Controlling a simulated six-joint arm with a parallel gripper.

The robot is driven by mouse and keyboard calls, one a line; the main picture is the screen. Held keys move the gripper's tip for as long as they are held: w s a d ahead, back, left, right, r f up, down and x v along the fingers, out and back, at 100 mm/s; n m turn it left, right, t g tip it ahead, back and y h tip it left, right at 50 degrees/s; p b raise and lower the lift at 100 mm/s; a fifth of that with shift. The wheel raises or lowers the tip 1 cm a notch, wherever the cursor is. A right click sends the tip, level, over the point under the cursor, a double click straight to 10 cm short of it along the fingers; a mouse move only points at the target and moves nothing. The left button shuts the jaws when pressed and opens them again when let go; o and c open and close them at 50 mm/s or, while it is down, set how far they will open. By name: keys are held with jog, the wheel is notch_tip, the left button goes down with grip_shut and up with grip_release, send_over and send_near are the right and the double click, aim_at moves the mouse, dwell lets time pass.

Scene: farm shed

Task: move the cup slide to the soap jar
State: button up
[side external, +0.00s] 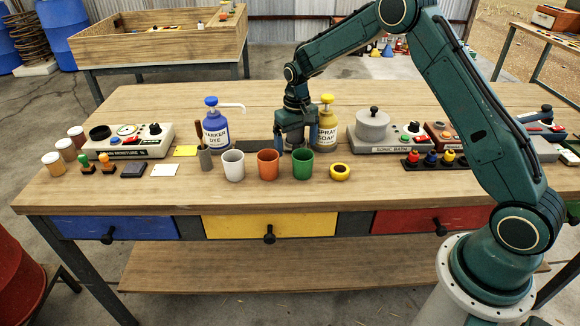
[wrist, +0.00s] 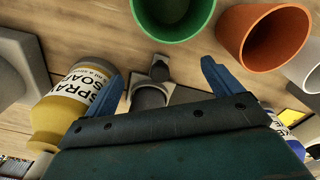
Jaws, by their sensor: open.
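What looks like the cup slide, a grey knob on a pale base (wrist: 150,96), is between my gripper's fingers in the wrist view. My gripper (wrist: 163,70) is open, one blue finger on each side of it, with no visible grip. In the side view my gripper (side external: 293,144) points down behind the green cup (side external: 302,165) and mostly hides the slide. The soap jar, a yellow bottle marked SPRAY SOAP (side external: 327,128), stands just right of my gripper. It also shows left of the fingers in the wrist view (wrist: 76,96).
An orange cup (side external: 268,165) and a white cup (side external: 233,166) stand left of the green one, close in front. A blue MARKER DYE bottle (side external: 215,130) is farther left.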

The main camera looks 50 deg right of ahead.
jog(key=shift+r, duration=0.1)
jog(key=shift+r, duration=3.9)
jog(key=s+a+r+n+t, duration=0.1)
jog(key=s+a+r+t, duration=0.3)
jog(key=s+r, duration=1.15)
jog(key=s+a+n+t, duration=0.1)
jog(key=s+a+n, duration=0.1)
jog(key=s, duration=1.7)
jog(key=shift+s+a+t, duration=0.3)
jog(key=shift+s+a, duration=0.1)
jog(key=shift+a, duration=0.3)
